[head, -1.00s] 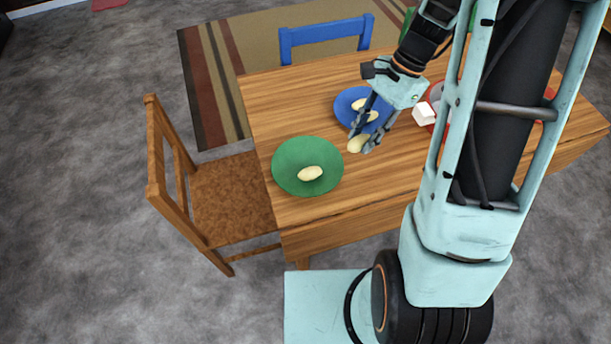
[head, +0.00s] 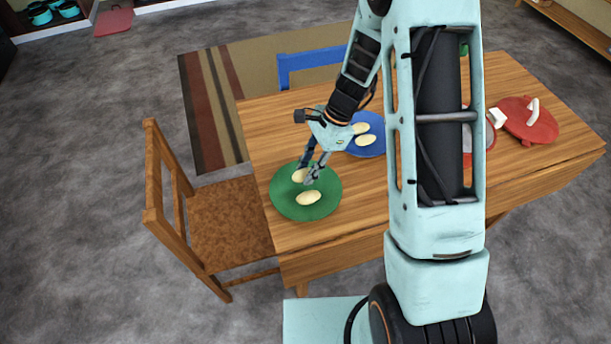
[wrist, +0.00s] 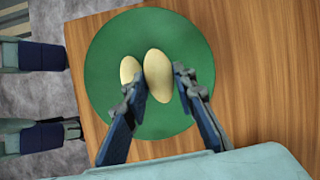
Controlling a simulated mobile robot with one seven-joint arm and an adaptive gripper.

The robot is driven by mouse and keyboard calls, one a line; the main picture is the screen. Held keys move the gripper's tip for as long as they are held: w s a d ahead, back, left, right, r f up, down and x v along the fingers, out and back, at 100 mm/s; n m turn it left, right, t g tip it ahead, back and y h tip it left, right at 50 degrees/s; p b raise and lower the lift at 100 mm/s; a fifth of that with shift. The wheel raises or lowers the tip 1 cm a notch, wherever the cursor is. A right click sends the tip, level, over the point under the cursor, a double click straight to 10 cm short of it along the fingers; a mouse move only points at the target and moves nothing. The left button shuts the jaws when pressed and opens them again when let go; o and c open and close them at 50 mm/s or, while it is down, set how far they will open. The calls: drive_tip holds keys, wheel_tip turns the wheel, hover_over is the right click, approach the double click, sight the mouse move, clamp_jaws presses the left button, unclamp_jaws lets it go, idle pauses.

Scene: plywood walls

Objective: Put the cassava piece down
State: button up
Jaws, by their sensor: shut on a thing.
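My gripper (head: 306,175) is over the green plate (head: 325,178) and shut on a pale yellow cassava piece (head: 299,176). In the wrist view, this held piece (wrist: 158,76) sits between the two fingers, above the green plate (wrist: 110,50). I cannot tell whether it touches the plate. A second cassava piece (head: 309,198) lies on the green plate, close beside the held one. It also shows in the wrist view (wrist: 129,69), partly hidden by the left finger.
A blue plate (head: 373,119) with two cassava pieces stands behind and to the right. A red board (head: 529,122) with a white object lies at the table's right. A wooden chair (head: 228,212) stands at the left edge. Bare tabletop (head: 262,125) lies behind the green plate.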

drive_tip(key=shift+w+a+f, duration=0.1)
drive_tip(key=shift+a+f, duration=0.05)
drive_tip(key=shift+f, duration=0.8)
drive_tip(key=shift+w+a+f, duration=0.1)
drive_tip(key=shift+a+f, duration=0.05)
drive_tip(key=shift+f, duration=0.8)
drive_tip(key=shift+s+f, duration=0.1)
drive_tip(key=shift+f, duration=0.05)
drive_tip(key=o, duration=0.9)
drive_tip(key=shift+c, duration=0.2)
drive_tip(key=shift+r, duration=0.25)
drive_tip(key=v, duration=1.1)
drive_tip(key=shift+d+r, duration=0.2)
drive_tip(key=shift+r, duration=0.15)
